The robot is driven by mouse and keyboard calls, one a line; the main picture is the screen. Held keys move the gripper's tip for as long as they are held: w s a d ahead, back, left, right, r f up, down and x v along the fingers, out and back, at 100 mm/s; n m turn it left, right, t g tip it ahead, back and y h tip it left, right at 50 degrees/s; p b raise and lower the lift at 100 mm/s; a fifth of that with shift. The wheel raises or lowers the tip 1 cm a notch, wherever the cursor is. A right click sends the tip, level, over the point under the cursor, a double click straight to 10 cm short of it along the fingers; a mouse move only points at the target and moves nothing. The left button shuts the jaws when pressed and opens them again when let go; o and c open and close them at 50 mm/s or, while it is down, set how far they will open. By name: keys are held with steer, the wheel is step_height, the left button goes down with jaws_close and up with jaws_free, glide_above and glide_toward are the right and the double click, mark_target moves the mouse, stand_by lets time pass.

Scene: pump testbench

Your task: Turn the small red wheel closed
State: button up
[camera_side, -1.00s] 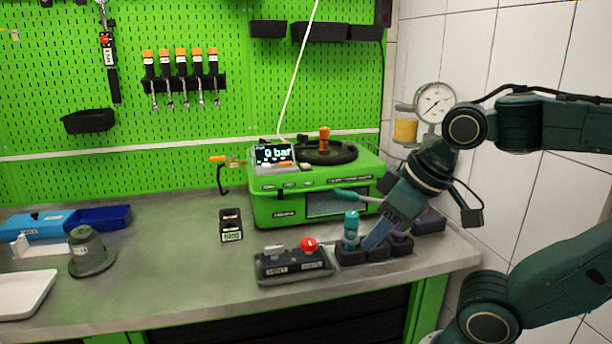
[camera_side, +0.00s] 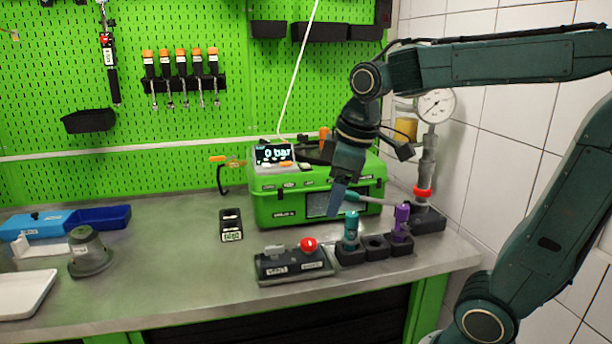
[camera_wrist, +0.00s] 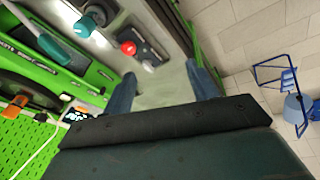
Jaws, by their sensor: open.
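A small round red knob (camera_side: 308,244) sits on a low black box (camera_side: 290,268) labelled VENT near the bench's front edge. In the wrist view the red knob (camera_wrist: 128,47) shows left of and beyond my fingers. I cannot tell which of the two red parts is the wheel. My gripper (camera_side: 338,203) points down in front of the green pump case, above and behind the box, touching neither red part. In the wrist view my gripper (camera_wrist: 162,90) is open and empty.
A teal tool (camera_side: 351,230) and a purple tool (camera_side: 401,222) stand in black sockets right of the box. The bench's middle left is clear.

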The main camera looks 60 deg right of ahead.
steer(key=w+d+f+n+g, duration=0.1)
steer(key=w+d+n, duration=0.1)
steer(key=w+d, duration=0.3)
steer(key=n+g, duration=0.2)
steer(key=n, duration=0.1)
glide_above(309, 241)
step_height(309, 241, down, 4)
steer(key=shift+r, duration=0.15)
step_height(309, 241, down, 14)
steer(key=shift+a+r, duration=0.1)
stand_by(0.4)
steer(key=c, duration=1)
